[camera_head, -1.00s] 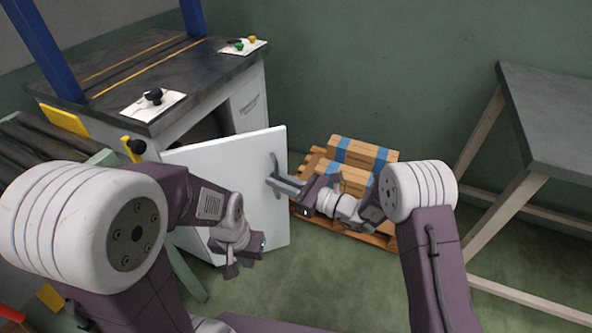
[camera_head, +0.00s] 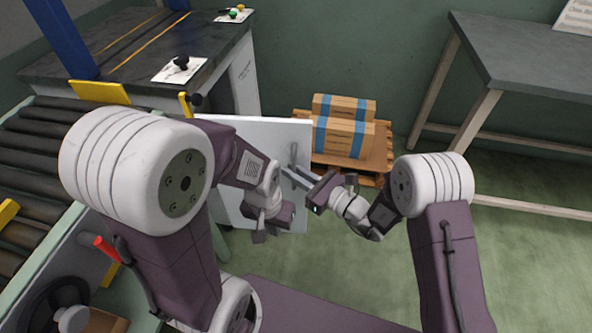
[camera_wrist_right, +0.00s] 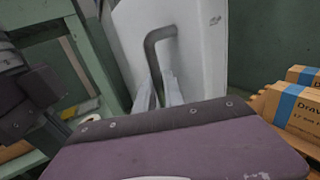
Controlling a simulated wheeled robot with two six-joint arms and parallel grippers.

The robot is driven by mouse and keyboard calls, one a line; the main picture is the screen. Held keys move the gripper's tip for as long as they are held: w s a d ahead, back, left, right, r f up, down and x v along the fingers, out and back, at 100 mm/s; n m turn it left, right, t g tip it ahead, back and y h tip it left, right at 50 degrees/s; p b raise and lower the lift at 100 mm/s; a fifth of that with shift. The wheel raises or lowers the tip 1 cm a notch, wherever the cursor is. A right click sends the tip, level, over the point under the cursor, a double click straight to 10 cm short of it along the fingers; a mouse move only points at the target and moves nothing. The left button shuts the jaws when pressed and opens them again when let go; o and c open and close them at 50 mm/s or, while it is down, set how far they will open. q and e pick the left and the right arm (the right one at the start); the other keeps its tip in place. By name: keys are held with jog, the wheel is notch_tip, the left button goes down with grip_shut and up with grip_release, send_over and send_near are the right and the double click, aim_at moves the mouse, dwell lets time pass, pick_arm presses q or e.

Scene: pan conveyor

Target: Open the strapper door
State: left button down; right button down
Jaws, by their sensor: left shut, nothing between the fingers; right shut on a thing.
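The strapper door (camera_head: 279,132) is a white panel standing open from the grey strapper (camera_head: 140,85). Its grey handle (camera_head: 293,153) is near the outer edge and also shows as a bent bar in the right wrist view (camera_wrist_right: 150,52). My right gripper (camera_head: 291,174) is shut on the handle; its fingers reach the lower part of the bar in the right wrist view (camera_wrist_right: 160,93). My left gripper (camera_head: 260,232) is shut and empty, low in front of the door. My left arm hides the door's hinge side.
Cardboard boxes with blue bands (camera_head: 343,138) sit on a wooden pallet (camera_head: 376,166) just behind the door's outer edge. A roller conveyor (camera_head: 35,150) runs at left. A grey table (camera_head: 525,60) stands at right. Green floor is clear at lower right.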

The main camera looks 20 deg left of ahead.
jog(key=shift+s, duration=0.3)
jog(key=c, duration=1.5)
grip_release()
jog(key=shift+a, duration=0.1)
jog(key=shift+o, duration=0.2)
jog(key=p+v, duration=0.3)
jog(key=v, duration=0.6)
jog(key=shift+w+r, duration=0.1)
